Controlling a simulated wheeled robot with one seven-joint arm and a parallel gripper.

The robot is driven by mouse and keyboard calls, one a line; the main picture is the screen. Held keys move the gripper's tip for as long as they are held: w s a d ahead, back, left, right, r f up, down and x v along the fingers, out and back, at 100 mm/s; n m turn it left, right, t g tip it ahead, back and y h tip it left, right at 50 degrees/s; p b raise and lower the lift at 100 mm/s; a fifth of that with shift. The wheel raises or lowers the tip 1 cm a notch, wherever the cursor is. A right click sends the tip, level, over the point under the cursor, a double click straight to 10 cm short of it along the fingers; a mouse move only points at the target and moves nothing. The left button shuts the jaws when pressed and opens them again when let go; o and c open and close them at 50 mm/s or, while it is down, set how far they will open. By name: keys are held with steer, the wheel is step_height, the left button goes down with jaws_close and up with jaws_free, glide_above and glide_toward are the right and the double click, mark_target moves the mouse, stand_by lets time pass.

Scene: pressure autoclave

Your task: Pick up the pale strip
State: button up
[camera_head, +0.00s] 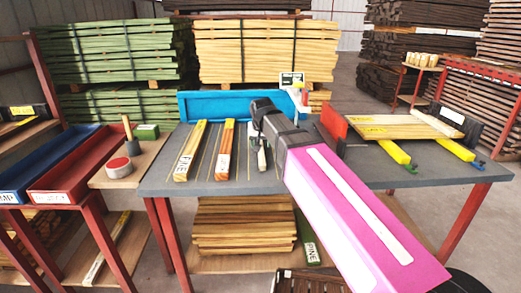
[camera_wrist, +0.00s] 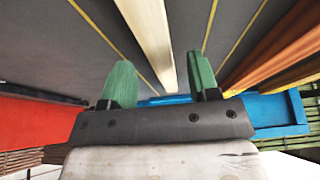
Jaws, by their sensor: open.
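The pale strip (camera_wrist: 150,35) lies lengthwise on the grey tabletop in the wrist view, and one end lies between my fingers in the picture. In the head view only a short part of the pale strip (camera_head: 262,158) shows below my gripper (camera_head: 260,132); my arm and gripper hide the rest. My gripper is open, its two green fingers (camera_wrist: 161,82) on either side of the strip's line, with gaps on both sides. I cannot tell how high the fingers are above the strip.
A yellowish strip (camera_head: 190,150) and an orange-brown strip (camera_head: 225,150) lie left of the pale strip. A blue tray (camera_head: 225,106) stands along the back edge. A red upright block (camera_head: 333,120) and a board (camera_head: 400,127) with yellow clamps are to the right.

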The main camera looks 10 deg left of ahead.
steer(key=shift+x, duration=0.9)
steer(key=c, duration=1)
steer(key=shift+r, duration=0.1)
